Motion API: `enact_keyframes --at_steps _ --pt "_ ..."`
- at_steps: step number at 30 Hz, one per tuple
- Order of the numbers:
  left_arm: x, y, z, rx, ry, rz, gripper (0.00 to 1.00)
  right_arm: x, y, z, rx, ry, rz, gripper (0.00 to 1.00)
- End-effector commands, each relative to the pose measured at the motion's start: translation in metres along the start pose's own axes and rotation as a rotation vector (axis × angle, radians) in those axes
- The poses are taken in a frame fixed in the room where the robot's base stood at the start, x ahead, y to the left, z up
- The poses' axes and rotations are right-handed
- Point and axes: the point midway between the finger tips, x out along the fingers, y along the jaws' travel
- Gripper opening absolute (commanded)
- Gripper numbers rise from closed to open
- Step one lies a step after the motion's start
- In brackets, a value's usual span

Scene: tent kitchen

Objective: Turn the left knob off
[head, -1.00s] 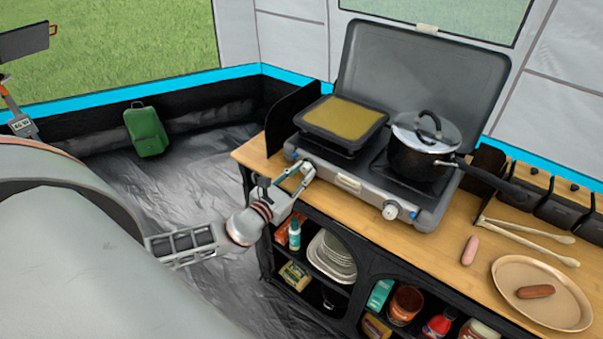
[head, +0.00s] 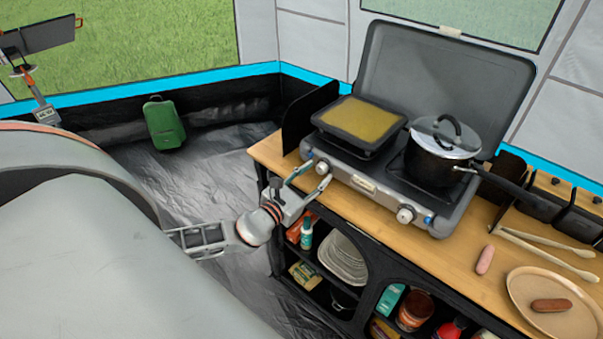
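The grey camping stove (head: 375,185) stands on the wooden counter with its lid up. Its left knob (head: 322,167) is on the front panel near the left end. My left gripper (head: 321,171) is at this knob with its two fingers apart, one on either side of it. I cannot tell whether the fingers touch the knob. The right knob (head: 405,214) is uncovered farther right on the same panel. My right gripper is not in view.
A griddle (head: 385,149) with yellow content and a lidded pot (head: 432,168) sit on the stove. The pot's handle reaches right. A plate (head: 515,287) with a sausage, a loose sausage (head: 485,259) and tongs (head: 545,240) lie on the wooden counter (head: 450,262). Shelves below hold dishes and jars.

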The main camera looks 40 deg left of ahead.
Motion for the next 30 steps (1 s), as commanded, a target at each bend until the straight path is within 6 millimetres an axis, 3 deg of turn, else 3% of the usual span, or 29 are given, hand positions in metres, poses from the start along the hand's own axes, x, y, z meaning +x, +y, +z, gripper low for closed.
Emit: enact_keyframes --at_steps 16,22,30 --pt "-0.091 -0.001 -0.002 0.0 0.004 -0.002 0.4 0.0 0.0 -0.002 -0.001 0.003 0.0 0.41" --pt "-0.107 0.0 -0.001 0.001 0.002 -0.001 0.4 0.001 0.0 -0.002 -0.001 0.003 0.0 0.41" --pt "-0.11 0.0 0.0 0.0 0.0 -0.001 0.4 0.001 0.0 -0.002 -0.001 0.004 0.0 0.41"
